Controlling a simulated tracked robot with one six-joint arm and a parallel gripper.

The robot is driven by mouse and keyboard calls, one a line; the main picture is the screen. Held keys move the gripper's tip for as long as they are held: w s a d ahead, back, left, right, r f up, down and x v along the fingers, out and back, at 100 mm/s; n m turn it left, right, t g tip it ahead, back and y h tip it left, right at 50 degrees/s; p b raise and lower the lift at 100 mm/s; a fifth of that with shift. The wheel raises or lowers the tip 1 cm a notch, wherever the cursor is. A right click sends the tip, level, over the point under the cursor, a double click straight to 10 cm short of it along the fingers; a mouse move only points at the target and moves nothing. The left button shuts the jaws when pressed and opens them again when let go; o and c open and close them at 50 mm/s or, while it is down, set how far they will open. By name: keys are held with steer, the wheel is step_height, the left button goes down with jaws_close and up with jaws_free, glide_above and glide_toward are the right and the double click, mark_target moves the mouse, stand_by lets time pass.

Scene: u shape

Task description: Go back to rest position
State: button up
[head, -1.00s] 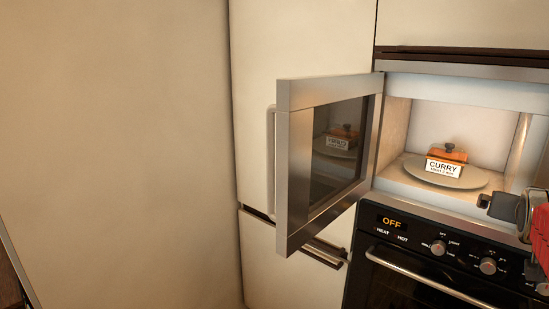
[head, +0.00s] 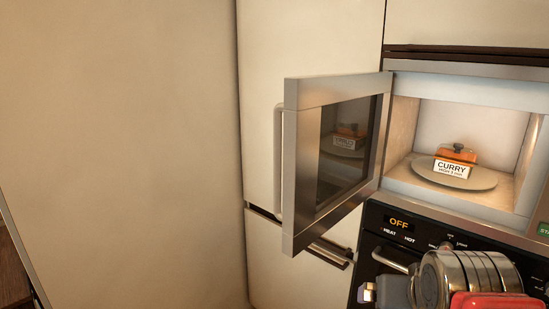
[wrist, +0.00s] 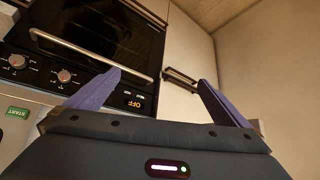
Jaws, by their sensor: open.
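My gripper (wrist: 159,80) is open and empty in the wrist view, its two purple fingers spread apart. In the head view my arm is at the lower right, in front of the oven panel and below the microwave opening (head: 460,125). The gripper end there is partly cut off by the bottom edge. Inside the microwave, an orange and white box marked CURRY (head: 454,163) sits on a grey plate (head: 482,181). My gripper is outside, apart from both.
The microwave door (head: 297,165) stands wide open to the left. The oven panel (head: 385,222) reads OFF; its handle (wrist: 85,52) shows in the wrist view. A tall cream cabinet (head: 265,110) with handles stands behind the door. A plain wall (head: 120,140) fills the left.

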steer(key=s+a+f+n+g+y, duration=0.1)
steer(key=s+a+f+n+g, duration=0.1)
steer(key=s+a+f, duration=0.3)
steer(key=s+a, duration=0.2)
steer(key=shift+s+a+f+n+y, duration=0.2)
steer(key=shift+s+a+n+y, duration=0.1)
steer(key=shift+s+a+y, duration=0.1)
steer(key=shift+c, duration=0.3)
